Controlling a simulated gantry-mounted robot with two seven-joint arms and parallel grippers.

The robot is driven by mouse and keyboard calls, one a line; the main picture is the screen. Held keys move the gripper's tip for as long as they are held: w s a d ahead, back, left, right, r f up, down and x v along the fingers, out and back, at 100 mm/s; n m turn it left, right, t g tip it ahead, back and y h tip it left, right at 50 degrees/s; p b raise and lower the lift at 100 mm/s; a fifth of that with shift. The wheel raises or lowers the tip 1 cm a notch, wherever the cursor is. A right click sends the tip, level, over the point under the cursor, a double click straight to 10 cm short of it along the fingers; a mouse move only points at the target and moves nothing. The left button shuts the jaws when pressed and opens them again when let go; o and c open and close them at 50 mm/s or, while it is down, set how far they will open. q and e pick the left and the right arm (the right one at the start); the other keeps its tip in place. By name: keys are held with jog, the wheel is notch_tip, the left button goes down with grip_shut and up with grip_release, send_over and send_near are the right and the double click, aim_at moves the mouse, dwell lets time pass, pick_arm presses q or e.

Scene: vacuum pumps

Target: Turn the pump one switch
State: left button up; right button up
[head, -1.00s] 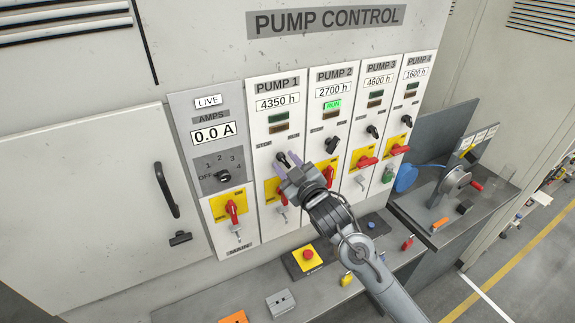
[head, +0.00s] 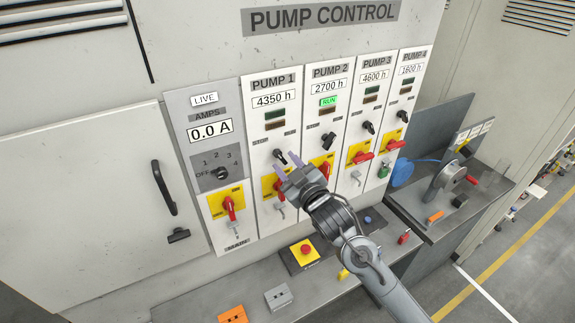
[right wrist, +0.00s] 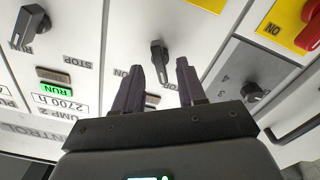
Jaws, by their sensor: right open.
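The pump 1 switch (head: 279,155) is a black rotary knob in the PUMP 1 column, below two dark lamps (head: 275,119). In the right wrist view the same knob (right wrist: 158,60) appears upside down, ahead of the gap between the fingertips, its handle close to vertical. My right gripper (head: 286,163) is open with two purple-grey fingers just below and right of the knob. The fingers also show in the right wrist view (right wrist: 159,66), with nothing between them; they look apart from the knob. My left gripper is in neither view.
The pump 2 knob (head: 328,139) is close to the right, under a green RUN lamp (head: 328,101). A red handle on a yellow plate (head: 268,189) is below the pump 1 switch, partly behind my gripper.

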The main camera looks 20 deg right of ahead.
jog(key=shift+s, duration=0.1)
jog(key=s, duration=0.2)
jog(key=s+p, duration=0.1)
jog(key=s, duration=0.2)
jog(key=shift+s+d, duration=0.4)
jog(key=shift+f, duration=0.1)
jog(key=s+a+f+m+g+p, duration=0.1)
jog(key=s+f+g+p, duration=0.1)
jog(key=s+f, duration=0.5)
jog(key=s+a+f+m+g+p, duration=0.1)
jog(key=s+f+g+p, duration=0.15)
jog(key=s+f, duration=0.45)
jog(key=s+d+f+m+g+h, duration=0.1)
jog(key=s+f+g, duration=0.3)
jog(key=s, duration=0.6)
jog(key=s+d+f+m+g+h, duration=0.1)
jog(key=s+f+g, duration=0.3)
jog(key=s, duration=0.6)
jog(key=shift+d+m+g+p, duration=0.3)
jog(key=shift+m+g, duration=0.3)
jog(key=shift+g, duration=0.25)
